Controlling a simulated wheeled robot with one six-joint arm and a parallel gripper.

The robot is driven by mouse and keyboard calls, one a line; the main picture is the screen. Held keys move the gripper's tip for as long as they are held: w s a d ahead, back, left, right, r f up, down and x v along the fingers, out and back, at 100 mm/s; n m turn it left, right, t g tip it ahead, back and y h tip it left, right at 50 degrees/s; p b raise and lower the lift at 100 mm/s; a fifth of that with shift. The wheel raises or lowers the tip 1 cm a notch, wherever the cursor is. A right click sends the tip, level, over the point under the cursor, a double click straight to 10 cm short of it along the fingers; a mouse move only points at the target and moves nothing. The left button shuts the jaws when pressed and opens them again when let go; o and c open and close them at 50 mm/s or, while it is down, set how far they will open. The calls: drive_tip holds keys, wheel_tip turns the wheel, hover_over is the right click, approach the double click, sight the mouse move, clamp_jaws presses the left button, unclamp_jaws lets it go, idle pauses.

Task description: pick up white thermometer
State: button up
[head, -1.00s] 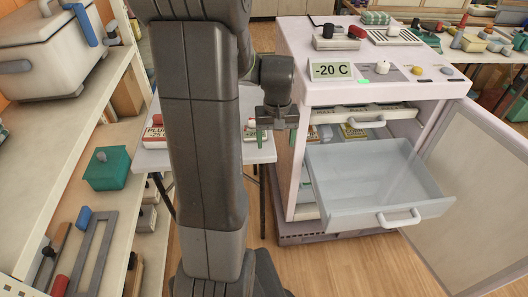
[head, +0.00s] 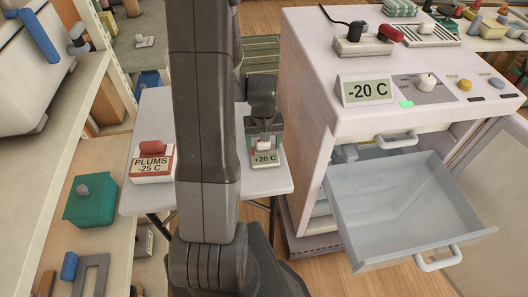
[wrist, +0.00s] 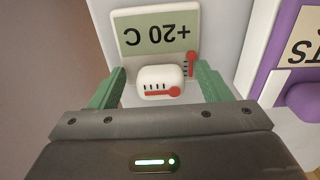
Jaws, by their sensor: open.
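The white thermometer (head: 265,158) is a small white block with a grey-green "+20 C" display. It lies on the small white table, and its face shows upside down in the wrist view (wrist: 190,17). A white raised grip (wrist: 160,80) with a red thermometer mark stands up from it. My gripper (head: 263,143) is over the thermometer, pointing down. In the wrist view its green fingers (wrist: 160,76) are open, one on each side of the raised grip, with gaps visible. Whether the fingertips touch the thermometer's body I cannot tell.
A purple-edged box (wrist: 275,75) stands close beside it in the wrist view. A white "PLUMS -25 C" box (head: 152,163) is on the table's left. The freezer (head: 300,120), with an open drawer (head: 400,215), stands to the right. My arm hides the table's middle.

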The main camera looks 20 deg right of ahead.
drive_tip(key=c, duration=1.3)
drive_tip(key=shift+r, duration=0.1)
